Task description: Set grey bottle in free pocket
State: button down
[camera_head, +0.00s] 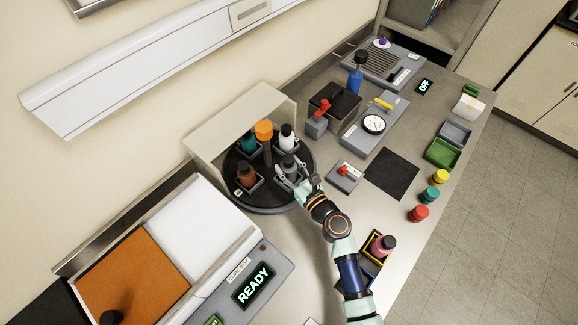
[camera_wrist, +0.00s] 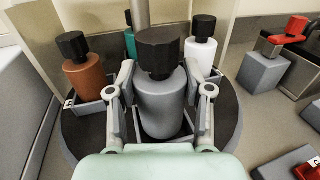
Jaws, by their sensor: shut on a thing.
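The grey bottle (camera_wrist: 160,98) with a black cap is upright between the fingers of my gripper (camera_wrist: 163,100), which is shut on it. In the head view the grey bottle (camera_head: 290,168) is at the front right of the dark round carousel (camera_head: 272,207). It stands in or just above a square pocket there; I cannot tell whether its base touches. The other pockets hold a brown bottle (camera_head: 246,174), a green bottle (camera_head: 248,142) and a white bottle (camera_head: 287,138).
An orange-topped post (camera_head: 265,132) rises at the carousel's centre, under a beige hood (camera_head: 240,115). A grey block with a red switch (camera_head: 344,177) sits right of my gripper. A pink bottle (camera_head: 383,246) stands in a yellow-edged holder near my arm.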

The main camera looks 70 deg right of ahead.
aim_at(293, 175)
jog(key=shift+f+b, duration=0.7)
jog(key=shift+f, duration=0.15)
jog(key=shift+c, duration=1.9)
grip_release()
jog(key=shift+c, duration=0.4)
jog(key=shift+p+v, duration=0.35)
jog(key=shift+v, duration=3.15)
